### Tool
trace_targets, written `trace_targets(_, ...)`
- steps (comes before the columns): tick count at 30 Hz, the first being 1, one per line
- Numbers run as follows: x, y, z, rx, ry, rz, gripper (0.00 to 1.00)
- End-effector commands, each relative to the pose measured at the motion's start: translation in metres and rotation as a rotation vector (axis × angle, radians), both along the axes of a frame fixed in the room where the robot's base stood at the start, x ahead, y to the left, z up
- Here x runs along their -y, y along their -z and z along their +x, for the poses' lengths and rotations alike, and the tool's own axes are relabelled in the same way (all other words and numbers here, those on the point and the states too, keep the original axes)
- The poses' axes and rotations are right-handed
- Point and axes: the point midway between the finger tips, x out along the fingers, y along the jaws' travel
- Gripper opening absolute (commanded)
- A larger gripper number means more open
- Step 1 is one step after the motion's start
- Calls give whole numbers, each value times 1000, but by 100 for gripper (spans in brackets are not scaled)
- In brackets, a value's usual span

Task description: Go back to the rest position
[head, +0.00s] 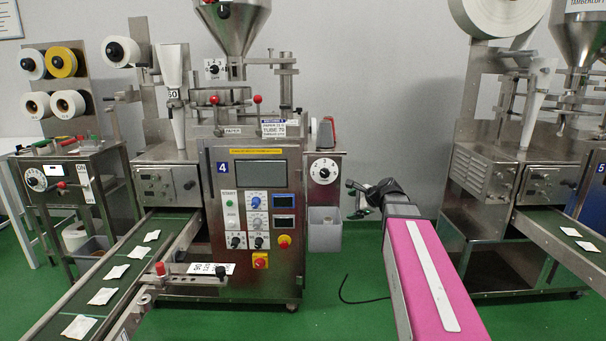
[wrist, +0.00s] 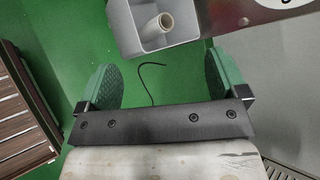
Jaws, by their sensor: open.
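My gripper (head: 358,197) is at the end of my pink arm, in the gap between the packing machine numbered 4 (head: 262,215) and the machine on the right. In the wrist view, my gripper (wrist: 162,72) is open, its two green pads wide apart with nothing between them. A grey bin (head: 325,238) is on the right side of machine 4, to the left of my gripper. In the wrist view the bin (wrist: 128,38) lies beyond the fingertips and holds a pale hollow roll (wrist: 160,27). The gripper looks apart from the bin.
A dial box (head: 324,170) juts out above the bin. A black cable (head: 362,298) lies on the green floor. Conveyors with teabags stand at left (head: 108,278) and right (head: 563,231). A brown slatted object (wrist: 20,100) is at the wrist view's left edge.

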Motion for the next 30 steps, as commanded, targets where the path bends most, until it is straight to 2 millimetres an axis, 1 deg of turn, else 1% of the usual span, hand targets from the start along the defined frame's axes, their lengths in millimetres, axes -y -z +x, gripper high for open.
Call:
trace_targets(1, -7, 29, -19, -3, -75, -102, 91)
trace_targets(2, -9, 44, -28, -1, -124, -166, 91)
trace_targets(3, -12, 64, -40, 0, -191, -247, 91)
trace_targets(5, -15, 92, -59, -1, -300, -366, 91)
trace_targets(6, -16, 109, -72, -1, -375, -441, 91)
trace_targets(8, -17, 135, -92, -5, -497, -550, 91)
trace_targets(9, -17, 151, -106, -8, -581, -618, 91)
trace_targets(12, -14, 186, -141, -20, -800, -772, 91)
trace_targets(15, -9, 213, -173, -34, -1008, -889, 91)
trace_targets(18, -5, 230, -196, -45, -1177, -967, 91)
trace_targets(21, 0, 241, -210, -53, -1289, -1012, 91)
trace_targets(24, 2, 245, -216, -57, -1343, -1033, 91)
trace_targets(30, 2, 245, -216, -56, -1355, -1037, 91)
